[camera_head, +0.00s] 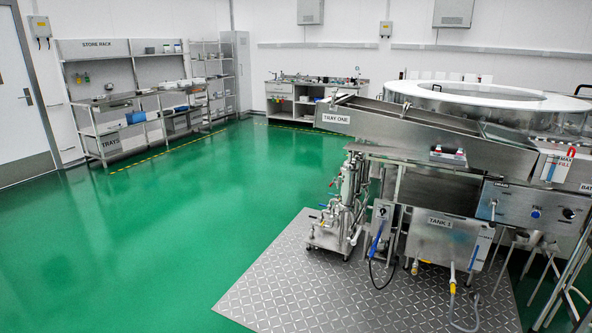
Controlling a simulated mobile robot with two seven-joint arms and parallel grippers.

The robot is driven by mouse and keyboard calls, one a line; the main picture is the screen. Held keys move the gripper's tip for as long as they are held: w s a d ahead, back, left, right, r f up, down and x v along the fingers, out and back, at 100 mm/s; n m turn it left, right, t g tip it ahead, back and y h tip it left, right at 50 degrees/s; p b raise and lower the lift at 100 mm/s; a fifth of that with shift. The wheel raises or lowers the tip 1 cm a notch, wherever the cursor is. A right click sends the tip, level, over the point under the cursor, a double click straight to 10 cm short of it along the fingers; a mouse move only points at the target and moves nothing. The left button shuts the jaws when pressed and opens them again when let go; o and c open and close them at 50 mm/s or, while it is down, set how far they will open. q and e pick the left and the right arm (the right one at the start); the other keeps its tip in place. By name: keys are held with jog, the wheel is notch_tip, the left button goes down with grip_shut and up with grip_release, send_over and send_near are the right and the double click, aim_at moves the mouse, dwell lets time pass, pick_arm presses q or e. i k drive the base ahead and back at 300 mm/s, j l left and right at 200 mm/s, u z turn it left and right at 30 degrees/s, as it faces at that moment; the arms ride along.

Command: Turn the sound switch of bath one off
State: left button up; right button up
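Neither of my grippers is in view. At the right edge stands a steel washer with a front panel (518,203). A label starting "BAT" (585,187) is cut off by the picture edge, so its number cannot be read. The panel carries a blue round control (535,213) and a black round control (569,213). A lever (493,209) sits below a label that seems to read "DRAIN". I cannot tell which control, if any, is the sound switch, or its setting.
A sloping steel trough labelled "TRAY ONE" (336,118) leads to the washer. Below are a "TANK" box (436,242), a pump unit (342,205) and hoses over a diamond-plate floor (330,290). The green floor (170,230) is clear.

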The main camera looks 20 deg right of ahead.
aim_at(569, 215)
jog(key=i+z, duration=0.2)
jog(key=z, duration=0.25)
jog(key=i+z, duration=0.2)
jog(key=z, duration=0.25)
jog(key=i+j+z, duration=0.1)
jog(key=z, duration=0.4)
jog(key=i+l+z, duration=0.1)
jog(key=i+z, duration=0.85)
jog(key=z, duration=0.15)
jog(key=i+j+z, duration=0.15)
jog(key=z, duration=0.8)
jog(key=i+j+z, duration=0.15)
jog(key=j+z, duration=0.2)
jog(key=i+j+z, duration=0.1)
jog(key=j+z, duration=0.25)
jog(key=i+j+z, duration=0.1)
jog(key=j, duration=0.7)
jog(key=i+j+z, duration=0.1)
jog(key=j, duration=0.7)
